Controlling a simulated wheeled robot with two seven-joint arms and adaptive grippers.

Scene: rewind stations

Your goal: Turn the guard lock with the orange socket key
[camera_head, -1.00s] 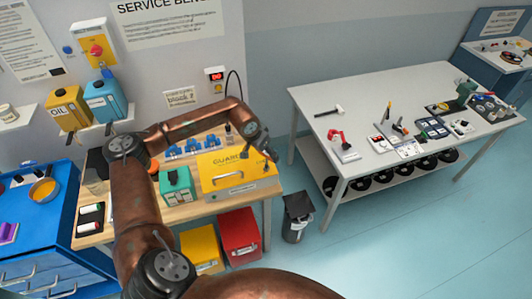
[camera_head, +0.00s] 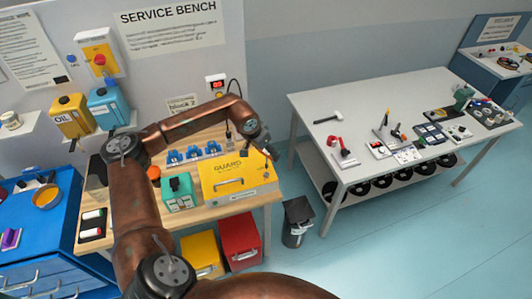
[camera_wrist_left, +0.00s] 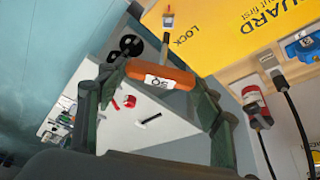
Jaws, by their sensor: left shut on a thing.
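My left gripper (camera_head: 265,154) is at the right end of the yellow guard (camera_head: 225,172) on the wooden bench. In the left wrist view, its fingers (camera_wrist_left: 155,95) are shut on the orange handle of the socket key (camera_wrist_left: 150,71), which has a white label. The key's shaft points to the guard lock (camera_wrist_left: 168,18), beside the word LOCK on the yellow guard panel (camera_wrist_left: 235,30). The key's tip is at or very near the lock; I cannot tell whether it is seated. My right gripper is not in view.
A teal box (camera_head: 177,192) and several blue clamps stand on the bench left of and behind the guard. Red (camera_head: 240,240) and yellow bins sit below. A grey bin (camera_head: 298,222) and a white table (camera_head: 350,105) are to the right.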

